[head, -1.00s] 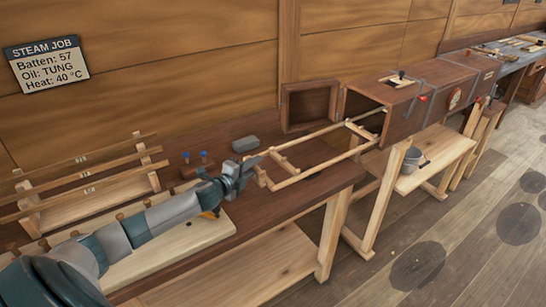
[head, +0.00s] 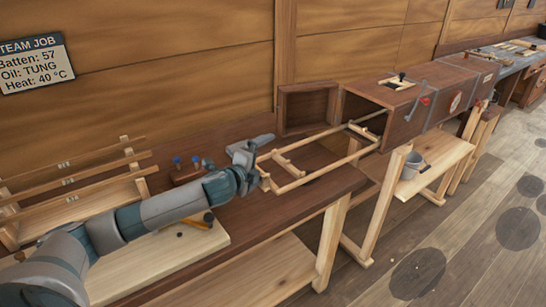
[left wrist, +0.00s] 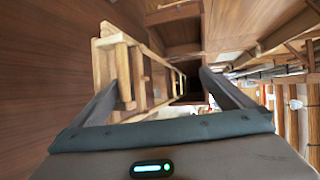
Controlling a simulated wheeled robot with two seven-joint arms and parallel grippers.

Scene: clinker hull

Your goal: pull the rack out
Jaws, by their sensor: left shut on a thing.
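The rack (head: 320,173) is a pale wooden ladder-like frame. It sticks out of the open end of a brown wooden steam box (head: 411,110), its far end inside. My left gripper (head: 257,170) is at the rack's near end, shut on its end. In the left wrist view the pale rack (left wrist: 105,65) runs away from my fingers toward the dark box opening. The exact contact of the fingers is hard to see. My right gripper is not in view.
A batten stand (head: 130,165) is at the left, with a pale board (head: 160,262) in front. A grey bucket (head: 412,165) sits on a lower stand.

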